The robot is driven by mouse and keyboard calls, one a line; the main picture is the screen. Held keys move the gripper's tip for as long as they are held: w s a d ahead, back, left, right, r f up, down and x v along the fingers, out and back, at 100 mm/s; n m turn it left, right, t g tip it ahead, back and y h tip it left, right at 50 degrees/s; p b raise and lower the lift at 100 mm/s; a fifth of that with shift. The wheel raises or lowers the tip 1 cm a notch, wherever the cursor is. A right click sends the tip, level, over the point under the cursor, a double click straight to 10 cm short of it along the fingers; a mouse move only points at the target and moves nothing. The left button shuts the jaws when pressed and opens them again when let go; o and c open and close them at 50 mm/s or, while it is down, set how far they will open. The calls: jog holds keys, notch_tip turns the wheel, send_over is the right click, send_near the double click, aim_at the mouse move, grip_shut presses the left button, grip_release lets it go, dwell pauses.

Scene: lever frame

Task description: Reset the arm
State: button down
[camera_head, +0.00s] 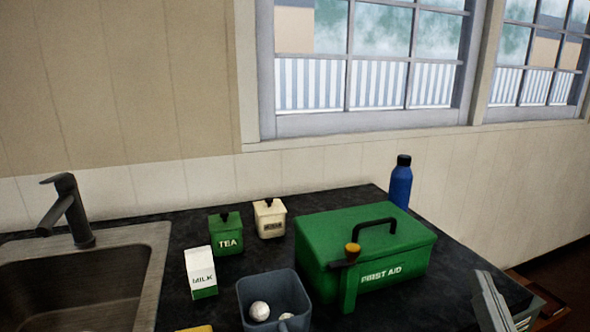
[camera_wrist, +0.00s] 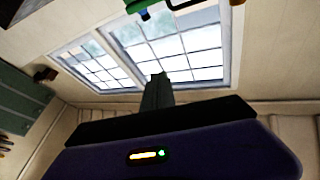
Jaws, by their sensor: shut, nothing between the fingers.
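My gripper (camera_wrist: 157,80) shows in the wrist view as dark fingers held together above its dark body, which carries a small lit indicator. The fingers are shut and empty, with the window behind them. In the head view I cannot clearly make out my gripper. A green first aid box (camera_head: 395,262) with a black handle sits on the counter. A green upright post (camera_head: 349,290) with a dark crossbar and an orange-brown knob stands at its front; whether they touch is unclear.
The dark counter (camera_head: 440,305) also holds a blue bottle (camera_head: 400,184), a tea canister (camera_head: 226,236), a cream canister (camera_head: 270,219), a milk carton (camera_head: 201,270) and a grey-blue container (camera_head: 270,290) with white balls. A sink (camera_head: 150,260) is at left. A grey angular object (camera_head: 492,300) is at lower right.

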jog(key=s+a+f+n+g+p, duration=0.1)
jog(key=s+f, duration=0.4)
jog(key=s, duration=0.5)
jog(key=s+a+f+n+g+y+p, duration=0.1)
jog(key=s+f, duration=0.4)
jog(key=s, duration=0.5)
jog(key=s+a+f+n+g+y+p, duration=0.1)
jog(key=s+a+f+g+p, duration=0.2)
jog(key=s, duration=0.8)
notch_tip(320, 180, down, 2)
jog(key=shift+f+n+g+p, duration=0.25)
jog(key=shift+n+g+p, duration=0.05)
jog(key=shift+g+p, duration=0.8)
jog(key=shift+w+a, duration=0.1)
